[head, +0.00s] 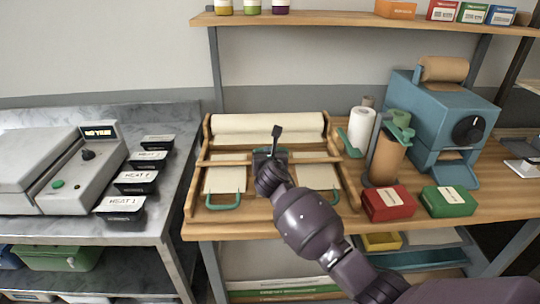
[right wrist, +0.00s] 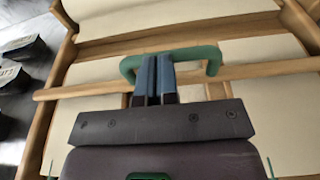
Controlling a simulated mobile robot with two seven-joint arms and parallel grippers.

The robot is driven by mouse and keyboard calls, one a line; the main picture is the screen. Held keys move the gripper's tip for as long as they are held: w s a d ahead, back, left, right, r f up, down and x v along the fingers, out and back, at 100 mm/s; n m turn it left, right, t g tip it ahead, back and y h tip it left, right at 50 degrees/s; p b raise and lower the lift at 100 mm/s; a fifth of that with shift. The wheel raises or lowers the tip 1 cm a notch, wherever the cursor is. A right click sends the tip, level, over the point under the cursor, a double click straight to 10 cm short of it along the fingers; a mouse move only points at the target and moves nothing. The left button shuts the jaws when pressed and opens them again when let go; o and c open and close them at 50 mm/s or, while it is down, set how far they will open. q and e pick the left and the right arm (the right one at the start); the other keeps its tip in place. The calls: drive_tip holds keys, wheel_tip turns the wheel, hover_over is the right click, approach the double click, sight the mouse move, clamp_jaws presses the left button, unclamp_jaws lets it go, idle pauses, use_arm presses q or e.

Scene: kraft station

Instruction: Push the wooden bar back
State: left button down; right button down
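The wooden bar (head: 222,162) lies left to right across a wooden frame (head: 190,190) on the bench. The right wrist view also shows the bar (right wrist: 255,72), with a green handle (right wrist: 195,52) at its middle. My right gripper (head: 268,163) is over the middle of the frame. In the right wrist view its blue fingers (right wrist: 153,75) are close together with nothing seen between them. Their tips are at the handle's crosspiece; I cannot tell whether they touch it. My arm partly hides the bar's middle in the head view. My left gripper is not in view.
A cream roll (head: 265,127) lies behind the bar at the frame's back. Green handles (head: 223,205) show at the front. A paper roll (head: 361,130), red box (head: 388,204) and green box (head: 448,201) stand to the right. Black labelled containers (head: 121,208) are on the left table.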

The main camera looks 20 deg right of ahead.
drive_tip(key=x, duration=0.3)
drive_tip(key=r+x, duration=0.1)
drive_tip(key=shift+w+d, duration=0.2)
drive_tip(key=shift+w, duration=0.25)
drive_tip(key=b+x, duration=0.1)
drive_tip(key=x, duration=0.1)
drive_tip(key=b+x, duration=0.1)
drive_tip(key=x, duration=0.1)
drive_tip(key=b+x, duration=0.1)
drive_tip(key=x, duration=0.2)
drive_tip(key=shift+d+r, duration=0.1)
drive_tip(key=shift+r, duration=0.25)
drive_tip(key=shift+w+d+r, duration=0.1)
drive_tip(key=shift+w+r, duration=0.1)
drive_tip(key=shift+r, duration=0.35)
